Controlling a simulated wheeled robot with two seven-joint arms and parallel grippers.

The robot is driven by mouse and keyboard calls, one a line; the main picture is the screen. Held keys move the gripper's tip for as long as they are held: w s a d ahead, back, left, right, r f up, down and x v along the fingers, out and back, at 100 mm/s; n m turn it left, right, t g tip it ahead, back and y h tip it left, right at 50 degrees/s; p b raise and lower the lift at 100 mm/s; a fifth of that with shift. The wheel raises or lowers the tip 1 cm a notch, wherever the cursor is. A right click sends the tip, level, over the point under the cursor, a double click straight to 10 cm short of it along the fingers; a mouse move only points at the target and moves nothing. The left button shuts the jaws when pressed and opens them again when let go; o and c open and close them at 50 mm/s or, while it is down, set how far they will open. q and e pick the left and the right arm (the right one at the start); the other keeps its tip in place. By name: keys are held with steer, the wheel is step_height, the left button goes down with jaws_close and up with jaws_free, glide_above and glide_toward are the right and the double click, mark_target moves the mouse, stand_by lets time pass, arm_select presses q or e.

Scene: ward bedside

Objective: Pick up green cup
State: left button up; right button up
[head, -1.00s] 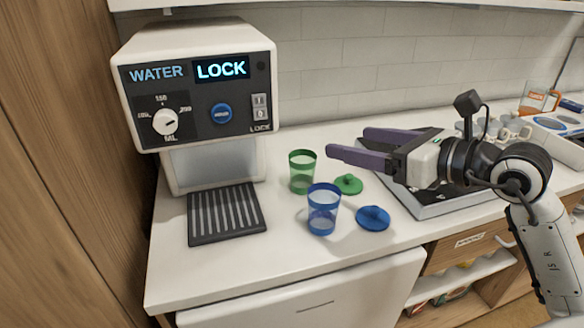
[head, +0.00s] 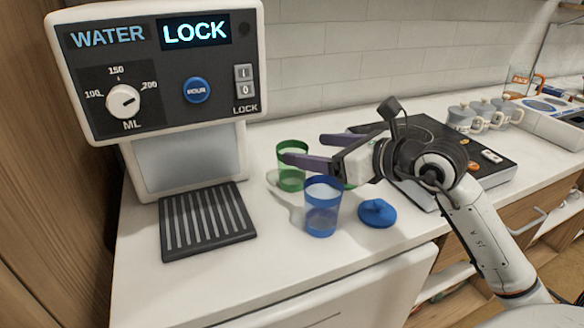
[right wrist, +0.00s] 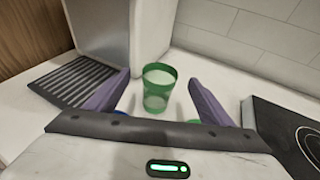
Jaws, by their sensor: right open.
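The green cup (head: 291,178) stands upright on the white counter, right of the water dispenser. In the right wrist view the green cup (right wrist: 157,92) stands ahead between the two purple fingers, with clear space on both sides. My right gripper (head: 312,150) is open and empty. In the head view one finger crosses in front of the cup's upper part; I cannot tell whether they touch. The right gripper's fingers also show in the right wrist view (right wrist: 155,100). The green lid is mostly hidden behind the gripper and the blue cup. My left gripper is not in view.
A blue cup (head: 322,212) stands close in front of the green cup, with a blue lid (head: 377,213) to its right. The water dispenser (head: 160,75) and its drip tray (head: 207,222) are left. A black cooktop (head: 440,150) and grey lidded cups (head: 468,118) are right.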

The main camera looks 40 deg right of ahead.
mark_target(282, 148)
steer(key=x, duration=0.5)
steer(key=shift+f+p, duration=0.25)
steer(key=shift+p, duration=0.15)
steer(key=shift+s, duration=0.1)
steer(key=c, duration=1.4)
